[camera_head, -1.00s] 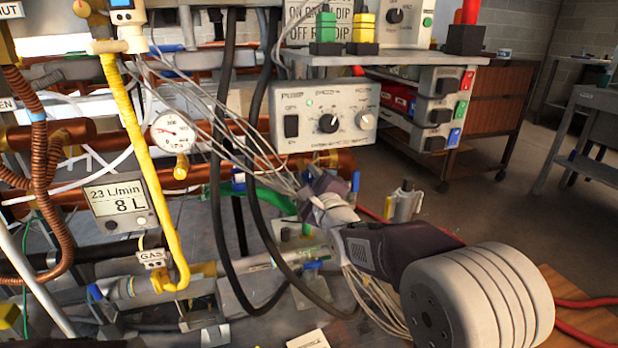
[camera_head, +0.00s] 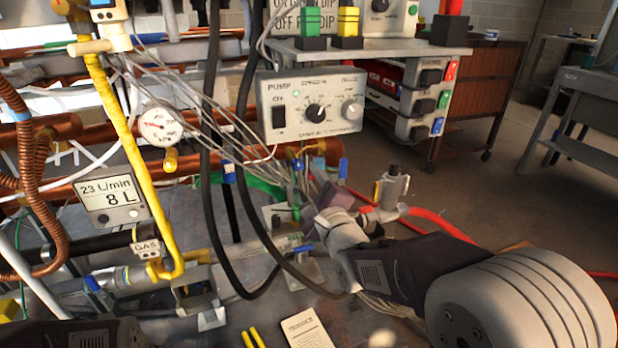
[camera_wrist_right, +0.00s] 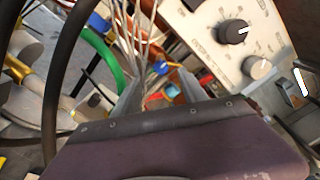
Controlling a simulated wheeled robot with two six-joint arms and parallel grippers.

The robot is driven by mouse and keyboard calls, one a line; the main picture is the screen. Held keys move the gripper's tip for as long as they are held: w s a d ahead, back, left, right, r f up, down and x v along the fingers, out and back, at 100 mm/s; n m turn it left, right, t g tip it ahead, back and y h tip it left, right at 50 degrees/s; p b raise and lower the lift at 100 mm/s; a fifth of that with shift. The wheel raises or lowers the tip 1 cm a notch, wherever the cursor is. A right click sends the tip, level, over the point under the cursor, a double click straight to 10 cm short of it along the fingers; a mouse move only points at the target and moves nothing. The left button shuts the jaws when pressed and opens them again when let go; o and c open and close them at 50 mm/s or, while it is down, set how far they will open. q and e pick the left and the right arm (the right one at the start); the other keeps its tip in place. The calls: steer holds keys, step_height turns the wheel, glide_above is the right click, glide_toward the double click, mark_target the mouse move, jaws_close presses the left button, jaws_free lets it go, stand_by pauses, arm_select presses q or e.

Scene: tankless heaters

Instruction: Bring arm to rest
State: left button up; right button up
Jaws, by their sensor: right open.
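My right arm comes in from the lower right in the head view. Its gripper (camera_head: 308,184) points away from me, below the pump box (camera_head: 311,104) and in front of the pipework. In the right wrist view the two grey fingers (camera_wrist_right: 160,90) stand apart with nothing seen held between them. Thin grey wires (camera_head: 190,100) run close to the fingers; I cannot tell whether they touch. A dark part of my left arm shows at the bottom left of the head view, but its gripper is out of the picture.
Black hoses (camera_head: 212,170) hang left of the right gripper. A grey valve fitting (camera_head: 391,188) with a red hose (camera_head: 425,213) stands just right of it. A yellow gas pipe (camera_head: 122,130), a gauge (camera_head: 160,126) and a flow meter (camera_head: 110,199) are at left. Open floor lies at right.

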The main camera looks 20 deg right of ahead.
steer(key=shift+s, duration=0.45)
steer(key=s+f+n+g+p, duration=0.5)
steer(key=s+f+n+g, duration=0.35)
steer(key=s+n, duration=0.3)
steer(key=s+f+n+g+p, duration=0.6)
steer(key=s+f+n+g, duration=0.3)
steer(key=n, duration=0.3)
step_height(320, 180, up, 39)
steer(key=p, duration=3.7)
steer(key=shift+s+n+t, duration=0.35)
